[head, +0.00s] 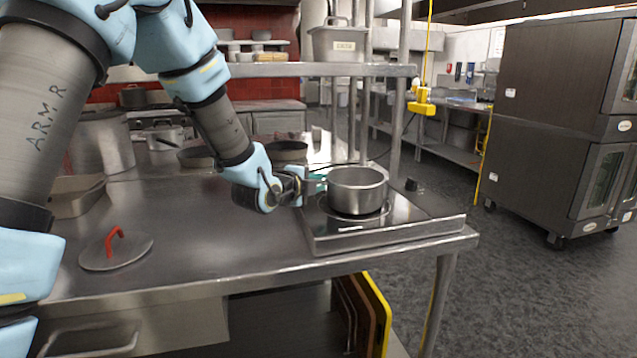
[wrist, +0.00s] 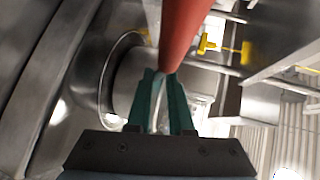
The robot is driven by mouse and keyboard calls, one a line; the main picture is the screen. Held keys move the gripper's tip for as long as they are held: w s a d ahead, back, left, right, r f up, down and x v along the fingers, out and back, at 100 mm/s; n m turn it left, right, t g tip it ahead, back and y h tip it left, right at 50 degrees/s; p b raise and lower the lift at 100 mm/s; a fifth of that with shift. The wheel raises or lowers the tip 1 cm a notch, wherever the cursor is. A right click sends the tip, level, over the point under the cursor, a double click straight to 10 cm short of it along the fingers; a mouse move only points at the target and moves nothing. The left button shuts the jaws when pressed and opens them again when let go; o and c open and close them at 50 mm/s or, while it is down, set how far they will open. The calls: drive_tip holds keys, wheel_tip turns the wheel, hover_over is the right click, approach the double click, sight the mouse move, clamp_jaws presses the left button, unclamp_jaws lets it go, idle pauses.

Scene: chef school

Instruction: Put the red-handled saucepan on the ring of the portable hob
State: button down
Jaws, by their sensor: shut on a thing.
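The steel saucepan (head: 357,192) is upright over the ring of the portable hob (head: 335,241), at the right end of the steel table. A dark part of the ring shows just under its base; I cannot tell whether the base touches it. My gripper (head: 316,184) is at the pan's left side, its teal fingers shut on the handle. In the wrist view the red handle (wrist: 187,32) runs up from between the fingertips (wrist: 160,76). In the head view the gripper mostly hides the handle.
A lid with a red handle (head: 117,252) lies on the table at the front left. Pots and pans (head: 165,137) stand at the back left, with a shelf (head: 290,70) above. A post (head: 397,120) rises behind the hob. The table's middle is clear.

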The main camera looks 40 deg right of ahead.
drive_tip(key=shift+f, duration=0.1)
drive_tip(key=c, duration=0.8)
unclamp_jaws()
drive_tip(key=shift+r, duration=0.25)
drive_tip(key=b+v, duration=0.3)
drive_tip(key=v, duration=0.9)
drive_tip(key=shift+w+f, duration=0.1)
